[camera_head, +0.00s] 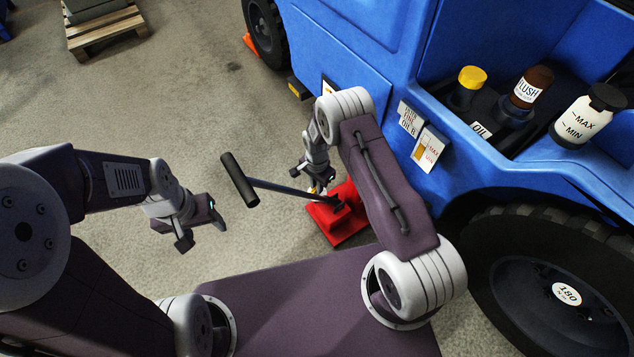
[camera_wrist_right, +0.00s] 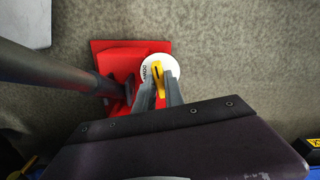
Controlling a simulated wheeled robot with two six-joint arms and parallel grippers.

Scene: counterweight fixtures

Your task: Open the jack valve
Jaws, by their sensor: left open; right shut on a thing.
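A red jack (camera_head: 350,228) stands on the floor beside the blue vehicle, its long dark handle (camera_head: 238,178) slanting up to the left. In the right wrist view, the jack's red body (camera_wrist_right: 117,60) shows with a white round dial (camera_wrist_right: 172,66) with lettering and a yellow valve lever (camera_wrist_right: 157,72) over it. My right gripper (camera_head: 317,186) reaches down at the jack; in its wrist view its two fingers (camera_wrist_right: 159,92) are shut on the yellow lever. My left gripper (camera_head: 203,234) is open and empty, left of the handle, above the floor.
The blue vehicle (camera_head: 385,55) and its large wheel (camera_head: 520,240) bound the right side. Bottles, one a MAX/MIN bottle (camera_head: 588,118), stand in its recess. A wooden pallet (camera_head: 105,28) lies far left. The floor between is clear.

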